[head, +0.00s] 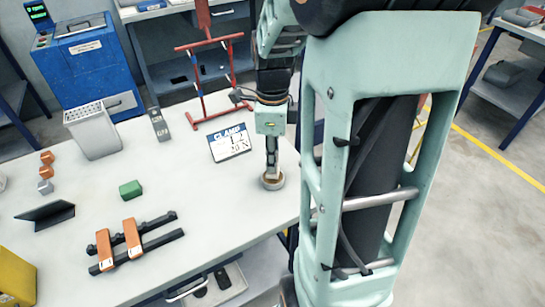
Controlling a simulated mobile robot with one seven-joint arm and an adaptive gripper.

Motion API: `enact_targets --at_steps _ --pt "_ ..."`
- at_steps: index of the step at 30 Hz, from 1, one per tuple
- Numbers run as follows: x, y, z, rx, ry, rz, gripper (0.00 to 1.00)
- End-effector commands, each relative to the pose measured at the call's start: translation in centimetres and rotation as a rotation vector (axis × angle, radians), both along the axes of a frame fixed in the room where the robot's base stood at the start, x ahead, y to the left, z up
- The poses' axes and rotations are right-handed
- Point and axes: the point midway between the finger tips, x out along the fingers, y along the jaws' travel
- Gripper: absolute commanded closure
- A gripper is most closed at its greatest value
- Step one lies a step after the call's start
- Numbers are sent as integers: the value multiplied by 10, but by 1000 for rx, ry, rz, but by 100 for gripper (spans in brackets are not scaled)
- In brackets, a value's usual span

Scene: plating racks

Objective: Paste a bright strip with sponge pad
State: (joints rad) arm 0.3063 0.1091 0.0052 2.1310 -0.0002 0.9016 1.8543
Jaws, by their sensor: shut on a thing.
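My gripper (271,165) points straight down near the table's right edge, with its narrow fingers shut. Its tips are at a round, shallow tan and grey piece (272,183) on or just above the table. The held thing is small and mostly hidden; it looks like the sponge pad, but I cannot make out its edges. Two copper-orange strips, one on the left (104,250) and one on the right (132,239), lie across two black rails (160,241) at the front left. A green block (130,190) lies behind them, apart from my gripper.
A sign (229,143) reading "CLAMP" stands just left of my gripper. The table is clear between the rails and my gripper.

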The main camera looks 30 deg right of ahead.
Motion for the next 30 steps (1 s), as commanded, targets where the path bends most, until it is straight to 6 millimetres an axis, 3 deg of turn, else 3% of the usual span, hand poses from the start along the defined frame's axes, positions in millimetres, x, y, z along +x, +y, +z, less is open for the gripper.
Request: enact_targets --at_steps 30 --pt "0 0 -8 0 0 0 100"
